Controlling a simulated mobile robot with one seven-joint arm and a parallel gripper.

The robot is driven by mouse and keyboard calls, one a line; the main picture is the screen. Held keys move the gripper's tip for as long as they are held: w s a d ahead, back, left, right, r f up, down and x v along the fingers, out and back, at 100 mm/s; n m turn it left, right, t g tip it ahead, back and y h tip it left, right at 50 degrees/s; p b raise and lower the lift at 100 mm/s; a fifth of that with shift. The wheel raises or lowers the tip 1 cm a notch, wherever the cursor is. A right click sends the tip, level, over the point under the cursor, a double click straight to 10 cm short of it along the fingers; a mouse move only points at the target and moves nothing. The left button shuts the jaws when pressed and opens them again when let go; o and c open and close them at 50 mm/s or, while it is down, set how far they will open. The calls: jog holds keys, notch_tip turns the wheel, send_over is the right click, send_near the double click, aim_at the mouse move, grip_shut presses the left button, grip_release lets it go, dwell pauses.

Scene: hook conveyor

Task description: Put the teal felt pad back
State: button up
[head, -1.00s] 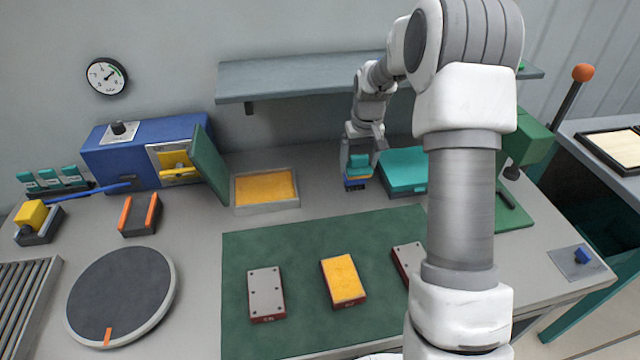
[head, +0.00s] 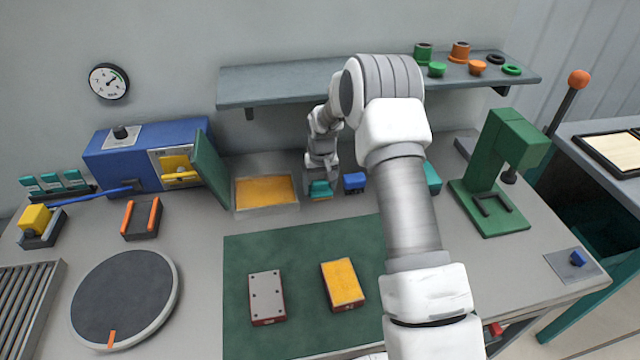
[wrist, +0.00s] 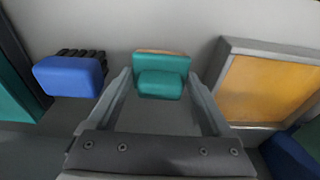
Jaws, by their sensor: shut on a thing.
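The teal felt pad (head: 321,188) is in my gripper (head: 320,184), low over the bench or resting on it; I cannot tell which. In the wrist view the pad (wrist: 161,85) sits between the two fingers of my gripper (wrist: 160,82), with a thin tan layer along its far edge. My gripper is shut on it. A blue block (head: 354,182) stands just right of the gripper in the head view; in the wrist view it is the blue block with dark bristles (wrist: 68,76) at left.
A grey tray with a yellow surface (head: 266,210) lies left of my gripper. A teal box (head: 433,178) is partly hidden behind my arm. A blue cabinet (head: 112,160) with an open green door (head: 209,167) stands at left. The green mat (head: 300,245) holds blocks.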

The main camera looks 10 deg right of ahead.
jog(key=shift+f, duration=0.15)
jog(key=o, duration=1.2)
